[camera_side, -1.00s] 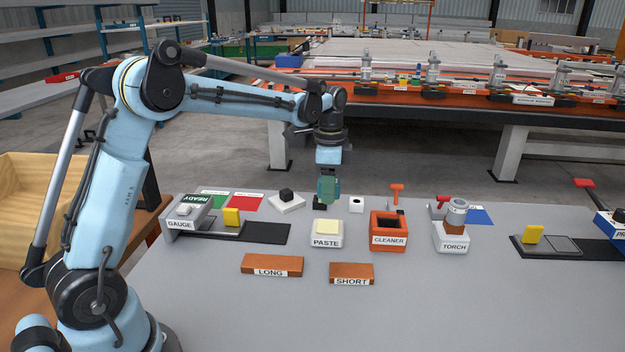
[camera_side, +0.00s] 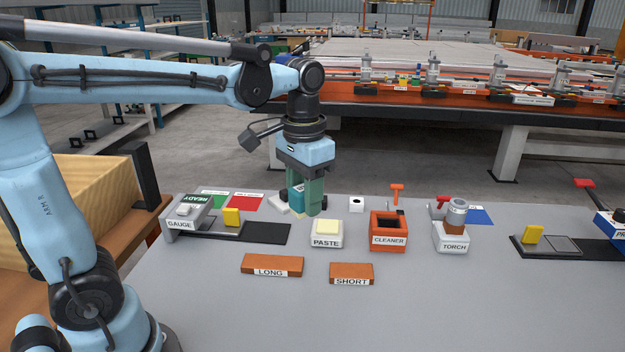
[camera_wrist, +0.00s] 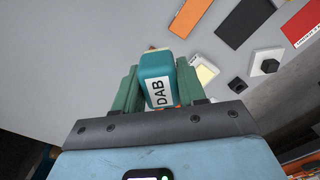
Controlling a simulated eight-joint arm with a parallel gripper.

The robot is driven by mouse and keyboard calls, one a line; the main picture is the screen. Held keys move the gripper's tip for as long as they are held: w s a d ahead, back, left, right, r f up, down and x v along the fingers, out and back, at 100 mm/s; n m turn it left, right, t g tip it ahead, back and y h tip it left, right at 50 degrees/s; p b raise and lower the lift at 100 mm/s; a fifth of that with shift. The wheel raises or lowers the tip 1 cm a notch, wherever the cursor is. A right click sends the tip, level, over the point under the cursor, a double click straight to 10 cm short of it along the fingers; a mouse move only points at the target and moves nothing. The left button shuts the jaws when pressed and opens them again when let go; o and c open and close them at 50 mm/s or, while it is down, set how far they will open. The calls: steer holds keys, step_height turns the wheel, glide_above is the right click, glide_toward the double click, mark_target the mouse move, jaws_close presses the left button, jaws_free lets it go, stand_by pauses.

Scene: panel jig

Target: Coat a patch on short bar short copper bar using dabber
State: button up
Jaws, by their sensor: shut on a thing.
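The short copper bar (camera_side: 352,268), labelled SHORT, lies flat on the grey bench at the front. My gripper (camera_side: 312,208) is in the air behind and slightly left of the paste pot (camera_side: 326,230), away from the bar. Its green fingers are shut on the teal dabber (camera_wrist: 157,75), labelled DAB in the wrist view. The paste pot also shows in the wrist view (camera_wrist: 206,71), beside the dabber.
The long copper bar (camera_side: 272,265) lies left of the short one. The gauge (camera_side: 182,224) stands at the left, the orange cleaner box (camera_side: 388,238) and the torch (camera_side: 451,244) right of the paste pot. The bench front is clear.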

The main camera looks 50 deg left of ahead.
steer(key=shift+w+d+f, duration=0.1)
steer(key=shift+w+d, duration=0.1)
steer(key=shift+d, duration=0.1)
glide_above(371, 270)
step_height(371, 270, down, 7)
steer(key=shift+s+f, duration=0.15)
steer(key=shift+f, duration=3.6)
steer(key=shift+s+a+f, duration=0.3)
steer(key=shift+a+f, duration=0.1)
steer(key=shift+f, duration=0.15)
steer(key=shift+s+a, duration=1.95)
steer(key=shift+s, duration=0.3)
steer(key=shift+w+d, duration=2.4)
steer(key=shift+w, duration=0.25)
step_height(371, 270, up, 8)
steer(key=shift+s+a+f, duration=0.1)
